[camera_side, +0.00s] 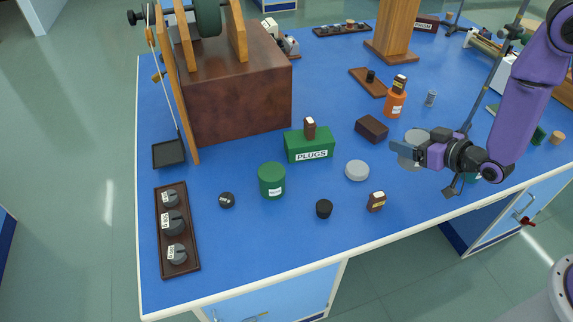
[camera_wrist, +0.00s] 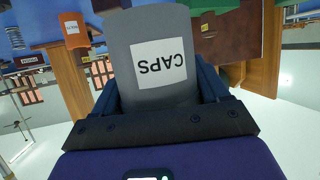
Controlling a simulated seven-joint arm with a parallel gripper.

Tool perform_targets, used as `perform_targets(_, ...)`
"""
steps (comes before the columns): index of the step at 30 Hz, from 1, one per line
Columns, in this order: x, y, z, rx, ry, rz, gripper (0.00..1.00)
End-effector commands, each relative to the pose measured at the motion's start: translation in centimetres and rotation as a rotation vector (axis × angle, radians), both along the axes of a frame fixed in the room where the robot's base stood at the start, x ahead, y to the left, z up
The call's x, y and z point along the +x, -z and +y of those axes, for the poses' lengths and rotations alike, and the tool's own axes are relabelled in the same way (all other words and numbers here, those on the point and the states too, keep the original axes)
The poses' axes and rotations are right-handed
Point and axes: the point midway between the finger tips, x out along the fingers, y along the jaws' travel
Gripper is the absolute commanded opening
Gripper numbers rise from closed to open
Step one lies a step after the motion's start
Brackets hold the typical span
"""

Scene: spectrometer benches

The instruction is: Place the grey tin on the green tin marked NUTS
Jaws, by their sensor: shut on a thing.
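The grey tin (camera_side: 415,135) is held in my gripper (camera_side: 425,152) at the right of the side view. In the wrist view the grey tin (camera_wrist: 152,35) fills the space between the fingers (camera_wrist: 160,95), with a white CAPS label. My gripper is shut on it and appears to be above the bench. A green tin (camera_side: 272,180) stands upright on the blue bench, well to the left of my gripper. Its white label is too small to read surely. A teal-green thing (camera_side: 474,178) is partly hidden behind my gripper.
A grey disc (camera_side: 357,170), dark brown block (camera_side: 372,129), black knob (camera_side: 323,208) and small bottle (camera_side: 376,201) are nearby.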

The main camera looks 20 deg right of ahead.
Motion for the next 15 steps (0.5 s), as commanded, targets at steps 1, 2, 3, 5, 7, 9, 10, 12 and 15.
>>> perform_targets(1, 0.6, -0.7, 2.0, 0.004, -0.03, -0.01, 0.34)
perform_targets(2, 0.8, -1.1, 3.1, 0.004, -0.047, -0.011, 0.34)
perform_targets(3, 1.2, -1.6, 4.8, 0.003, -0.073, -0.012, 0.34)
perform_targets(5, 1.5, -2.5, 7.4, 0.002, -0.113, -0.013, 0.34)
perform_targets(7, 1.7, -3.7, 10.5, 0.001, -0.162, -0.012, 0.34)
perform_targets(9, 1.6, -4.9, 13.5, 0.001, -0.212, -0.01, 0.34)
perform_targets(10, 1.6, -5.5, 14.6, 0.002, -0.232, -0.009, 0.34)
perform_targets(12, 1.2, -6.6, 17.2, 0.003, -0.278, -0.007, 0.34)
perform_targets(15, 0.6, -8.1, 20.1, 0.006, -0.334, -0.004, 0.34)
